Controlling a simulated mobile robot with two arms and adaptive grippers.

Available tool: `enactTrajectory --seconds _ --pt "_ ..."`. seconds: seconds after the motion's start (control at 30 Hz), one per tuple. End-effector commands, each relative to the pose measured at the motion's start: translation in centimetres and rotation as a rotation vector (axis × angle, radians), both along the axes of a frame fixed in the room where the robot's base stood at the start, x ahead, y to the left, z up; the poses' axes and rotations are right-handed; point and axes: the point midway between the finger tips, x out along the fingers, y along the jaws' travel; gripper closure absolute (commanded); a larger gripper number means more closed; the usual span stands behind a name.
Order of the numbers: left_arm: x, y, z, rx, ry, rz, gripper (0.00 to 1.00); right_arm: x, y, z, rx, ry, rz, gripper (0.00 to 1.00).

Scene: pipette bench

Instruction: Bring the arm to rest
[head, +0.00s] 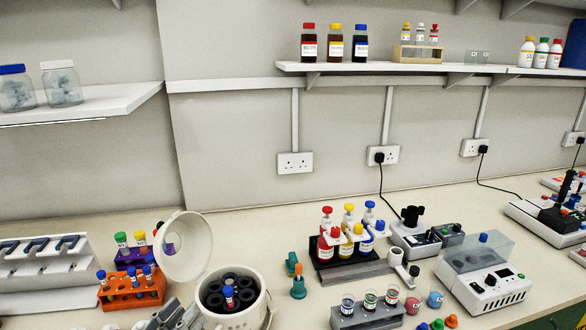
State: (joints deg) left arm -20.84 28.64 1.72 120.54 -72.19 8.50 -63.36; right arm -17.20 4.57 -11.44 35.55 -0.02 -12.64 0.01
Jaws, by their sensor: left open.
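My left gripper (176,312) shows at the bottom edge of the head view, left of the white centrifuge (240,318). Only its grey upper parts are in the picture; the rest is cut off by the frame edge. It is open, and I see nothing held between its fingers. It is close to the orange tube rack (133,292) in the picture; whether they touch I cannot tell. My right gripper is not in view.
The centrifuge's round lid (184,247) stands open, and a blue-capped tube (229,296) sits inside. A purple rack stands behind the orange one. A black bottle rack (350,262), a small cup rack (368,318) and a white device (485,280) stand to the right. Bare bench lies behind.

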Motion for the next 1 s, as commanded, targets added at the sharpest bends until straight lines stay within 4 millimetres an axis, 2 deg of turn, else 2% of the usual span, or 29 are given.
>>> enactTrajectory --seconds 0.13,0.23,0.37,0.47,0.6,0.7,0.83,1.0 --pt "-0.3 3.0 0.9 -0.478 0.080 0.199 0.57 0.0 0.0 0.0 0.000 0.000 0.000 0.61" --pt "-1.2 5.4 -0.3 -0.815 0.155 0.349 0.57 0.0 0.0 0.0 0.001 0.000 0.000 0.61" --pt "-3.3 7.4 -3.8 -1.237 0.271 0.552 0.57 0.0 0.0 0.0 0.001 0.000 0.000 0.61" --pt "-5.7 7.5 -7.5 -1.540 0.375 0.727 0.57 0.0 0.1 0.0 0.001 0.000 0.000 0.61" --pt "-10.2 5.6 -12.5 -1.898 0.528 0.992 0.57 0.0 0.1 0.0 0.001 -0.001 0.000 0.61" --pt "-13.4 3.4 -15.0 -2.075 0.630 1.171 0.57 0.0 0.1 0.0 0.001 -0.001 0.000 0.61" --pt "-17.3 0.3 -17.0 -2.225 0.744 1.384 0.57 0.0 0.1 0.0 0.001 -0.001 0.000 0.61" --pt "-22.1 -3.6 -18.1 -2.334 0.881 1.653 0.57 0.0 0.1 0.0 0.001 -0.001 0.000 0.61"
